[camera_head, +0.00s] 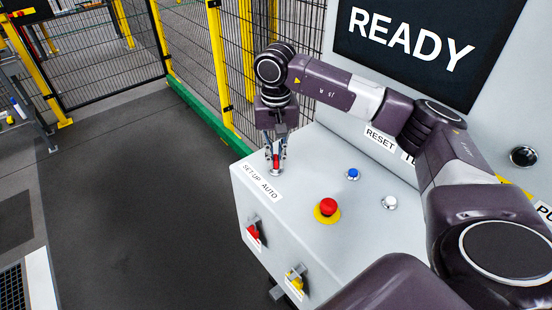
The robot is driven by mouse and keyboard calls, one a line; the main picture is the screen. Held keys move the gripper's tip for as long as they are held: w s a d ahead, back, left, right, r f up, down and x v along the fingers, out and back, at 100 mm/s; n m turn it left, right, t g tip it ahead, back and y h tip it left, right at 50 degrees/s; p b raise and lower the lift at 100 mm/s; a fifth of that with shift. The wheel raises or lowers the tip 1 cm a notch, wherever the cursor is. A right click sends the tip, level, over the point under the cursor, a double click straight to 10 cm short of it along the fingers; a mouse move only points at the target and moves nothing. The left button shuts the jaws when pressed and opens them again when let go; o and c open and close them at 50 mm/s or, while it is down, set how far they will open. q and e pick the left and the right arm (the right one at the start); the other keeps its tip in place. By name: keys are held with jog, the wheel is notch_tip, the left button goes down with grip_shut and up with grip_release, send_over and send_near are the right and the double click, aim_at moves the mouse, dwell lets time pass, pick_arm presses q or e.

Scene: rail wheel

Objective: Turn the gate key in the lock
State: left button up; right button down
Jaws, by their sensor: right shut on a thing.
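The gate key, with a red head (276,160), stands upright at the round metal lock (275,173) on the top of the grey console, near its far left corner. A label reading "SET UP AUTO" (262,183) lies just in front of the lock. My right gripper (276,157) points down from above, its fingers on either side of the red head, shut on the key. The fingers partly hide the key, and I cannot tell how far it is turned. My left gripper is not in view.
The grey console (300,190) carries a red mushroom button (328,206), a blue button (352,174) and a white button (389,202). Red (254,232) and yellow (295,280) items hang on its front. A screen (425,40) reads "READY". Yellow-posted mesh fencing (218,60) stands behind.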

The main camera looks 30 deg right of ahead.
jog(key=shift+s+a+f+n+b, duration=0.1)
jog(key=shift+n+b, duration=0.05)
jog(key=shift+n, duration=0.5)
jog(key=shift+f+n+b, duration=0.1)
jog(key=shift+n+b, duration=0.05)
jog(key=shift+n, duration=0.5)
jog(key=shift+n+b, duration=0.3)
jog(key=shift+n, duration=0.1)
jog(key=shift+n+b, duration=0.3)
jog(key=shift+n, duration=1)
jog(key=shift+f+n+b, duration=0.1)
jog(key=shift+n+b, duration=0.2)
jog(key=shift+n, duration=0.1)
jog(key=c, duration=2)
grip_release()
jog(key=shift+o, duration=0.2)
jog(key=shift+r, duration=0.2)
